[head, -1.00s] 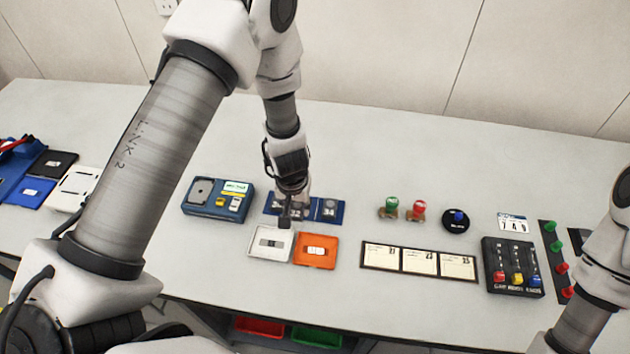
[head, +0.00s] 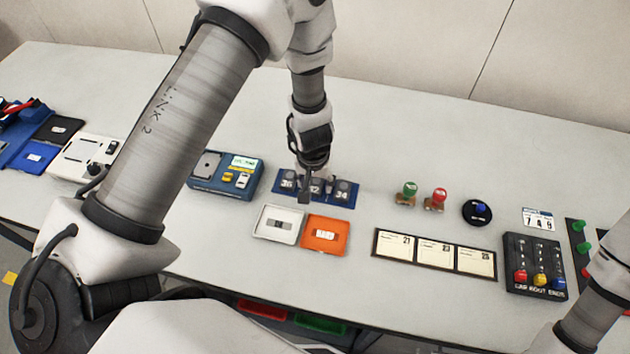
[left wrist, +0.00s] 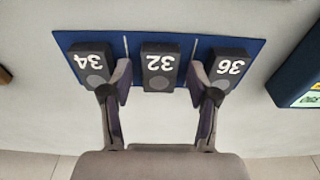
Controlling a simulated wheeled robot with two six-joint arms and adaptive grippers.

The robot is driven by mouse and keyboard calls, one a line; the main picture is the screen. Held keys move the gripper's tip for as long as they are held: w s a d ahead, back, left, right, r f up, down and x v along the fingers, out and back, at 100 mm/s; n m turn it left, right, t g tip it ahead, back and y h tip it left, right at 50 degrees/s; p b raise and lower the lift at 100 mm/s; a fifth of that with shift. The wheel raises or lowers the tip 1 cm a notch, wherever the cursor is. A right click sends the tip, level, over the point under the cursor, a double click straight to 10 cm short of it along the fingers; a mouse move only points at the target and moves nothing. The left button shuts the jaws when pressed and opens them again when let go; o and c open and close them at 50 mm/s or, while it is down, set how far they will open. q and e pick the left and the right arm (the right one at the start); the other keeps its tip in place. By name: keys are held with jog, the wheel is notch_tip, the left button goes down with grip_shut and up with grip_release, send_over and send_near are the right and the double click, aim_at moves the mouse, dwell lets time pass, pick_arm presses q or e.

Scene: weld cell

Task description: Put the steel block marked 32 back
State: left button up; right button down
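The steel block marked 32 (left wrist: 160,67) sits in the middle of a blue mat (head: 350,203), between the blocks marked 34 (left wrist: 92,64) and 36 (left wrist: 222,70). In the left wrist view, my left gripper (left wrist: 159,82) is open. Its fingers stand on either side of block 32, with a visible gap to each side of it. The right-hand finger overlaps the edge of block 36 in that view. In the head view, the left gripper (head: 306,192) reaches down at the mat and partly hides block 32 (head: 316,188). My right gripper is out of view.
A white tray (head: 258,232) and an orange tray (head: 346,246) lie just in front of the mat. A blue device (head: 198,184) stands to its left. Red and green stamps (head: 438,196) and a card holder (head: 376,250) lie to the right. The table behind is clear.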

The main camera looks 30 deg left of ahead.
aim_at(313, 191)
pick_arm(q)
jog(key=shift+r, duration=0.1)
